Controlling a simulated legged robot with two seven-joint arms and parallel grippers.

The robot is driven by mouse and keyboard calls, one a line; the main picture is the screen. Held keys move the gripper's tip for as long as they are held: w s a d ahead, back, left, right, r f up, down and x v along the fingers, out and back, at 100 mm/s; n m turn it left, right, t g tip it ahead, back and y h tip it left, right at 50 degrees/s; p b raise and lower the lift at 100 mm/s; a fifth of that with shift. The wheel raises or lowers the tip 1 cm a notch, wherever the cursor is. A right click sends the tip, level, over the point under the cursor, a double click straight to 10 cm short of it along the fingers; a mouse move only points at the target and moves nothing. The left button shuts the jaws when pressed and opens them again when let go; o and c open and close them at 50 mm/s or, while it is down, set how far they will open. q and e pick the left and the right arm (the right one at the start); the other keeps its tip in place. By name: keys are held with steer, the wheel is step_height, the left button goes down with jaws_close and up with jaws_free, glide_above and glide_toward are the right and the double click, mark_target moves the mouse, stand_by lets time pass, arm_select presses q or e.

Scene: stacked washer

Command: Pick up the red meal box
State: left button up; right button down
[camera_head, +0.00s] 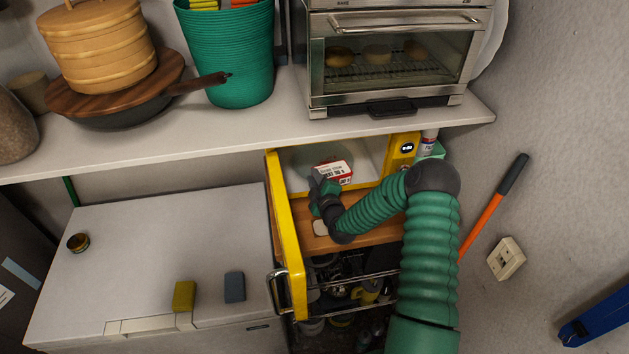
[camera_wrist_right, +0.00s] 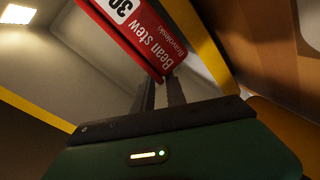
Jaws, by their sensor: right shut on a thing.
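The red meal box (camera_head: 336,172) has a white label and is inside or just above the yellow-framed drawer (camera_head: 287,235) under the counter. In the right wrist view the red box (camera_wrist_right: 125,35) reads "Bean stew" and is tilted. My right gripper (camera_head: 327,183) reaches into the drawer from the right side. Its fingers (camera_wrist_right: 160,88) are shut on the lower edge of the box. I cannot tell whether the box touches anything beneath it. My left gripper is not in view.
The counter edge (camera_head: 215,150) overhangs the back of the drawer. A toaster oven (camera_head: 393,55) and a green basket (camera_head: 230,60) stand on the counter. A lower white surface (camera_head: 165,235) to the left holds two sponges and a small tin. A pull-out rack (camera_head: 345,285) is below.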

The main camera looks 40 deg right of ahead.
steer(key=shift+s+a+f, duration=0.4)
steer(key=shift+f, duration=0.15)
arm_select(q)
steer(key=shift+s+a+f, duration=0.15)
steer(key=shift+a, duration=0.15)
arm_select(e)
steer(key=c, duration=1.5)
jaws_free()
steer(key=shift+w+d, duration=0.15)
steer(key=shift+o, duration=1.1)
steer(key=shift+w+d+f, duration=0.1)
steer(key=shift+w, duration=0.05)
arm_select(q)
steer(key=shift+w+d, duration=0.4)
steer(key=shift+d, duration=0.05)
arm_select(e)
steer(key=shift+w+d, duration=0.2)
steer(key=shift+d, duration=0.05)
steer(key=shift+a+r, duration=0.1)
steer(key=shift+r, duration=0.1)
